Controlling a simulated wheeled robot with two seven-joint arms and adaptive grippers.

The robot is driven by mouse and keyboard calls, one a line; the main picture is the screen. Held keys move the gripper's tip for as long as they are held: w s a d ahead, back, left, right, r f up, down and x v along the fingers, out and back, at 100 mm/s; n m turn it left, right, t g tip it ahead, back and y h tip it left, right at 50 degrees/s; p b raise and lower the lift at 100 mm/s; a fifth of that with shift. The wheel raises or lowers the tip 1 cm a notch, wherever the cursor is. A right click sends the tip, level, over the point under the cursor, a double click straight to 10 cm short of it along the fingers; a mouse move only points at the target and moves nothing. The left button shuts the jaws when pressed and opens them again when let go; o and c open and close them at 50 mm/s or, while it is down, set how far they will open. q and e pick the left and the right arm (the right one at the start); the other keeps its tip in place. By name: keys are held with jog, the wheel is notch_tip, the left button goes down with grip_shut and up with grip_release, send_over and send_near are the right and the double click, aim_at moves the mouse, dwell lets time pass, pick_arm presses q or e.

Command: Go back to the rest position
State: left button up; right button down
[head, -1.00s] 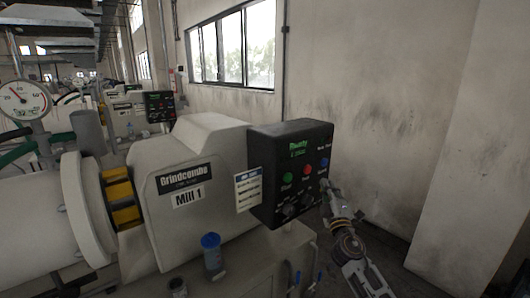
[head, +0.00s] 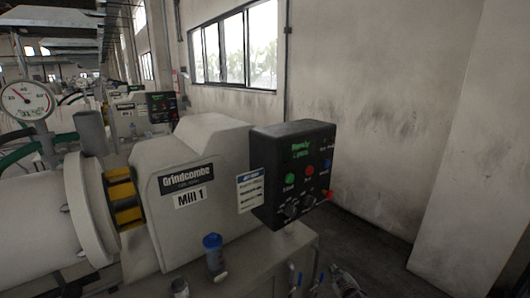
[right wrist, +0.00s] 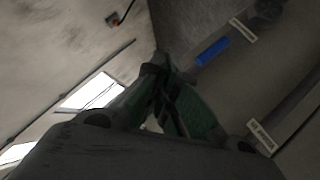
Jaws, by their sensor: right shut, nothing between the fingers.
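My right gripper (head: 340,270) shows at the bottom edge of the head view, below and to the right of the black control box (head: 262,190) and apart from it. Only its front part is in the picture. In the right wrist view its dark green fingers (right wrist: 168,72) meet at the tips, shut with nothing between them. My left gripper is not in view.
The control box, with green, red and blue buttons, is on the Mill 1 housing (head: 215,145). A blue-capped container (head: 213,255) stands in front. Blue-handled valves (head: 293,275) are low beside the gripper. A wall (head: 380,110) closes the right side.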

jog(key=s+d+f+m+g, duration=0.1)
jog(key=s+f+m+g, duration=0.15)
jog(key=s+f, duration=1.15)
jog(key=s+d+f+m+g, duration=0.15)
jog(key=s+f+g, duration=0.25)
jog(key=s+f, duration=1)
jog(key=s+a+f+g, duration=0.1)
jog(key=s+f, duration=0.3)
jog(key=s, duration=0.8)
jog(key=s+a+f+g, duration=0.2)
jog(key=s+f, duration=0.3)
jog(key=s, duration=0.8)
jog(key=s+a+f+m+g, duration=0.1)
jog(key=s+f, duration=0.4)
jog(key=s, duration=0.7)
jog(key=shift+s+a+f+g, duration=0.15)
jog(key=shift+a+f+g, duration=0.05)
jog(key=shift+g, duration=0.65)
